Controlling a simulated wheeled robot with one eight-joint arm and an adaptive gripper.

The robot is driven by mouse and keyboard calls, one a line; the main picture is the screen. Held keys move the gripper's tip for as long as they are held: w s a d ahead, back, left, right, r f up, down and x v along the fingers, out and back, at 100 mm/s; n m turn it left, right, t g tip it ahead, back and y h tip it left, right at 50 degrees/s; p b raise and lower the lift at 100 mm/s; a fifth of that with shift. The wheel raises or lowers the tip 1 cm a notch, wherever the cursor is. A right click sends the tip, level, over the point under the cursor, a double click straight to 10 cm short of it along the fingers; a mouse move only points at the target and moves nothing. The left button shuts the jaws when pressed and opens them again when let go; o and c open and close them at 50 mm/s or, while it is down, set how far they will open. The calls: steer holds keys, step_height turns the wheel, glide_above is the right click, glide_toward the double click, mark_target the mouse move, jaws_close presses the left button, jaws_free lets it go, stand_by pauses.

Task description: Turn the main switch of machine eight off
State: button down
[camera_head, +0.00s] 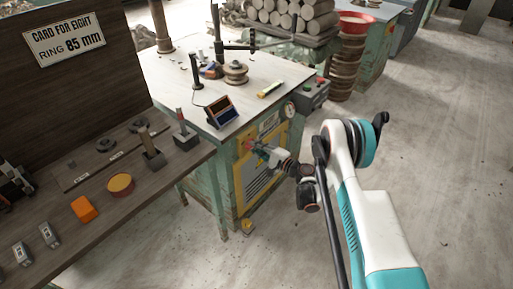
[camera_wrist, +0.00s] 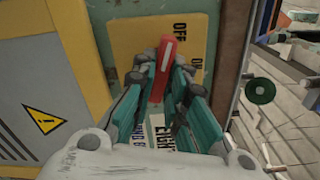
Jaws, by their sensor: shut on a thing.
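The main switch has a red handle (camera_wrist: 166,56) with a pale stripe. It stands in front of a yellow plate (camera_wrist: 128,38) lettered OFF and ON. In the wrist view the handle's far end lies just below and left of the word OFF, and ON is farther right. A label reading EIGHT (camera_wrist: 158,142) is partly hidden by my fingers. My gripper (camera_wrist: 160,85) is shut on the red handle, one teal finger on each side. In the head view my gripper (camera_head: 262,150) reaches the green machine's (camera_head: 202,180) front panel, and the handle is mostly hidden.
A yellow door with a warning triangle (camera_wrist: 44,120) is left of the switch in the wrist view. A wooden bench (camera_head: 110,215) with tools stands left. Open floor (camera_head: 440,150) is right.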

steer(key=shift+n, duration=1.6)
steer(key=c, duration=1.6)
jaws_free()
steer(key=shift+r, duration=0.1)
